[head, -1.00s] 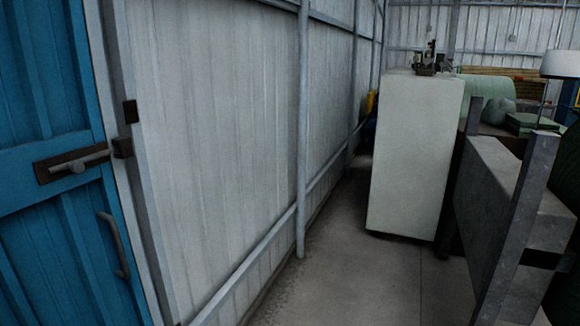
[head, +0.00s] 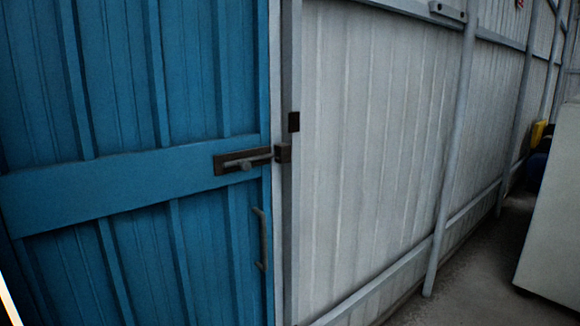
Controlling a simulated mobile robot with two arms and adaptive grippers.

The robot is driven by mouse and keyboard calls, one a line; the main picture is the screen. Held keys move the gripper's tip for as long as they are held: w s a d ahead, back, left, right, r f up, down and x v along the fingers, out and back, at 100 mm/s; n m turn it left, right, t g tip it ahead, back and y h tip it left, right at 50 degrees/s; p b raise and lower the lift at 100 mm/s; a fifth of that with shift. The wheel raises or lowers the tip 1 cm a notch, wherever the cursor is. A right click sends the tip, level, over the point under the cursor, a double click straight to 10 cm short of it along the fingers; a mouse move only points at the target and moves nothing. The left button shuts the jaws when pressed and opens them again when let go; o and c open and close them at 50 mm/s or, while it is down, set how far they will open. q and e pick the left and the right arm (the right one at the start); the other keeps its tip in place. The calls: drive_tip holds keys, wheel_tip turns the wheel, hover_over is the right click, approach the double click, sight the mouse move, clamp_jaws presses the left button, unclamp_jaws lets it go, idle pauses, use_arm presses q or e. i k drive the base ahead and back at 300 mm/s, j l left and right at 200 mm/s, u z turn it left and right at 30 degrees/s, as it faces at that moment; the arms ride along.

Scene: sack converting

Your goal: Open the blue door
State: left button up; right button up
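The blue door (head: 110,185) fills the left part of the head view and is closed against its grey frame (head: 290,215). A dark slide bolt (head: 243,161) with a grey knob sits near the door's right edge, and its end reaches the dark keeper (head: 283,153) on the frame. A grey pull handle (head: 263,240) stands upright on the door below the bolt. Neither of my grippers shows in this view.
A pale corrugated wall (head: 370,130) with grey posts and rails runs right from the door. A pale cabinet (head: 558,215) stands at the right edge, with a yellow object (head: 538,134) behind it. Bare concrete floor (head: 465,270) shows between wall and cabinet.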

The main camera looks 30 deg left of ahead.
sight(121, 121)
drive_tip(key=l+u, duration=0.1)
drive_tip(key=u, duration=0.35)
drive_tip(key=l+u, duration=0.1)
drive_tip(key=u, duration=0.75)
drive_tip(key=l+u, duration=0.15)
drive_tip(key=u, duration=0.3)
drive_tip(key=k+j, duration=0.05)
